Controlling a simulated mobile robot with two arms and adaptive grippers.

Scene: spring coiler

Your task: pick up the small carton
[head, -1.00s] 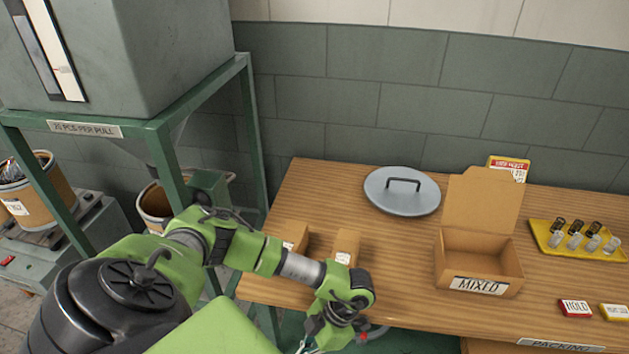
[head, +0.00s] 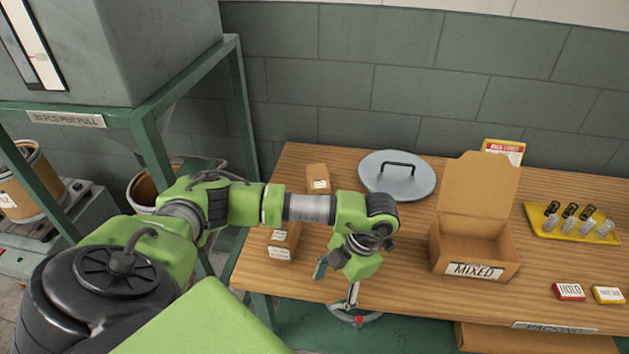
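Small brown cartons with white labels are at the left of the table. One carton (head: 318,178) stands apart near the back-left. Nearer the front, what look like two cartons (head: 282,242) sit close together, partly hidden behind my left forearm. I cannot tell whether they are stacked. My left gripper (head: 337,284) points down near the front edge of the table, right of the cartons. Its fingers look spread, with nothing visible between them. My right gripper is out of view.
An open box (head: 474,270) labelled MIXED stands mid-table. A grey lid (head: 398,186) lies behind it to the left. A yellow tray (head: 552,232) holds springs and small clear cylinders. A red HOLD block (head: 569,292) and a yellow block (head: 608,295) lie front right. A green frame (head: 238,120) stands left.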

